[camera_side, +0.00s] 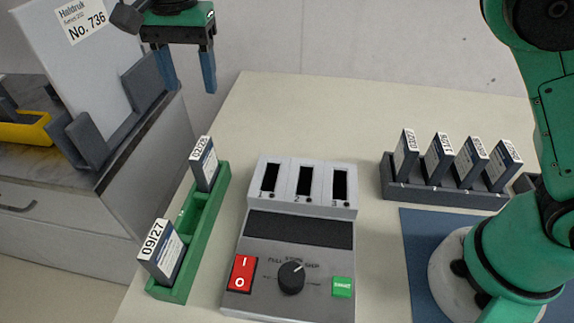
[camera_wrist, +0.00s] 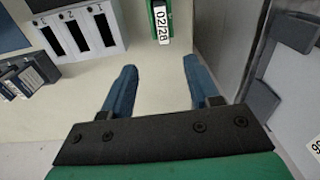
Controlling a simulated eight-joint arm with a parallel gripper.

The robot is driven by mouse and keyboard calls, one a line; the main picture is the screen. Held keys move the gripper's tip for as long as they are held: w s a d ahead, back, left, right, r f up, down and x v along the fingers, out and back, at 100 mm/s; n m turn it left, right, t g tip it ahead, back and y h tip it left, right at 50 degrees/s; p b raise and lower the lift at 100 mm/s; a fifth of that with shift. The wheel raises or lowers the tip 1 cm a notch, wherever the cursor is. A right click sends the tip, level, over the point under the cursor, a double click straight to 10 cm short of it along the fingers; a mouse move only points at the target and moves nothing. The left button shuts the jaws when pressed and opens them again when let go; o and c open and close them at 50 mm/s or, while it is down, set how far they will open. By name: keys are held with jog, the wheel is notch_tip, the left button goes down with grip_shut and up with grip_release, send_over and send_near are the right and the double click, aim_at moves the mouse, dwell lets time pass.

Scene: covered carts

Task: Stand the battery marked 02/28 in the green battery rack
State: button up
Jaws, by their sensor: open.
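The battery marked 02/28 (camera_side: 207,168) stands upright in the far end of the green battery rack (camera_side: 203,222). Its label top also shows in the wrist view (camera_wrist: 163,24), at the top centre. Another battery, marked 09/27 (camera_side: 163,258), stands in the near end of the same rack, and the middle of the rack is empty. My gripper (camera_side: 188,78) is open and empty, high beyond the rack's far end. In the wrist view its two blue fingers (camera_wrist: 160,65) are spread apart, with only bare table between them.
A grey charger (camera_side: 300,230) with three empty slots stands right of the rack. A dark rack (camera_side: 440,190) holds several batteries farther right. At left, a grey cabinet (camera_side: 150,160) carries a tall white panel (camera_side: 95,75) and a yellow item (camera_side: 30,127). The table behind the charger is clear.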

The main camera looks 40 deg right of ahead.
jog(key=s+d+n+t, duration=0.2)
jog(key=s+d+n, duration=0.15)
jog(key=d, duration=0.45)
jog(key=s+d+n+t, duration=0.2)
jog(key=s+d+t, duration=0.15)
jog(key=d, duration=0.45)
jog(key=s+d+f+n+t, duration=0.1)
jog(key=s+d+f+n, duration=0.2)
jog(key=s+d+f, duration=0.2)
jog(key=shift+s+f, duration=0.15)
jog(key=shift+f, duration=0.4)
